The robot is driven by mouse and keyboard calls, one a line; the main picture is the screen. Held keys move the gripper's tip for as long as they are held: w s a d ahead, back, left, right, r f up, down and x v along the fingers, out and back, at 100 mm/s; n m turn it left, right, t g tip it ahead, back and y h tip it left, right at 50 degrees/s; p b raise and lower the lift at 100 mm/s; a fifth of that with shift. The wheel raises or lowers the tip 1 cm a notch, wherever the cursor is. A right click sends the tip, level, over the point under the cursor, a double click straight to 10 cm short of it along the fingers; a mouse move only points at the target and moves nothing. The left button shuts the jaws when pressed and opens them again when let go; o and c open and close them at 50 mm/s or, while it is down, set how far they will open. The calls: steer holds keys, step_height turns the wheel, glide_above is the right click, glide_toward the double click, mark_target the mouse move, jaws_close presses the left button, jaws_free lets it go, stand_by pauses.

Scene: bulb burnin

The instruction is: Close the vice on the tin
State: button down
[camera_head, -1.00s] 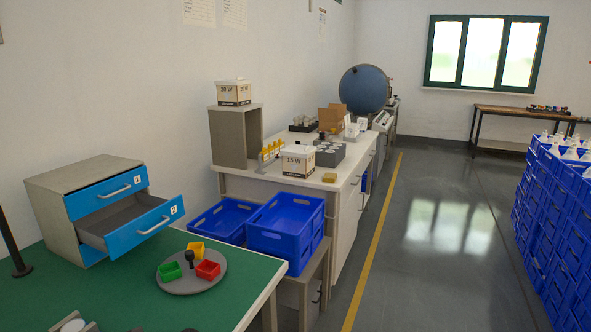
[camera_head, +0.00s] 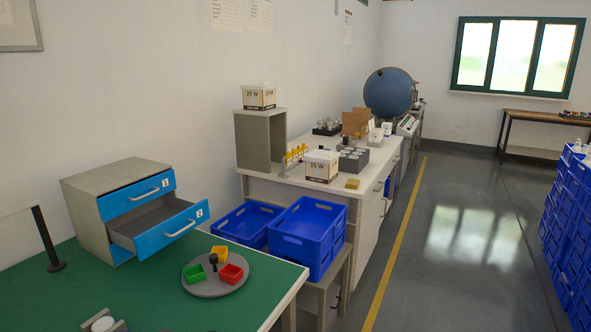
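At the bottom left edge of the head view, a round pale disc-like thing (camera_head: 103,324) sits between grey-brown blocks (camera_head: 118,327) on the green bench top. It may be the tin between the jaws of the vice, but the frame's lower edge cuts it off. I cannot tell whether the jaws touch it. My gripper is not in view.
On the green bench (camera_head: 150,285) stand a drawer cabinet (camera_head: 85,205) with its lower blue drawer (camera_head: 165,228) pulled out, a round tray (camera_head: 212,289) with green, yellow and red bins, and a black post (camera_head: 45,240). Blue crates (camera_head: 308,240) stand beyond.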

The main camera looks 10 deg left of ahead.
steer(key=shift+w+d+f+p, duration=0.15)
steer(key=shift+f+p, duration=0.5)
steer(key=shift+p, duration=0.15)
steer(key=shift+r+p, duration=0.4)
steer(key=shift+p, duration=0.35)
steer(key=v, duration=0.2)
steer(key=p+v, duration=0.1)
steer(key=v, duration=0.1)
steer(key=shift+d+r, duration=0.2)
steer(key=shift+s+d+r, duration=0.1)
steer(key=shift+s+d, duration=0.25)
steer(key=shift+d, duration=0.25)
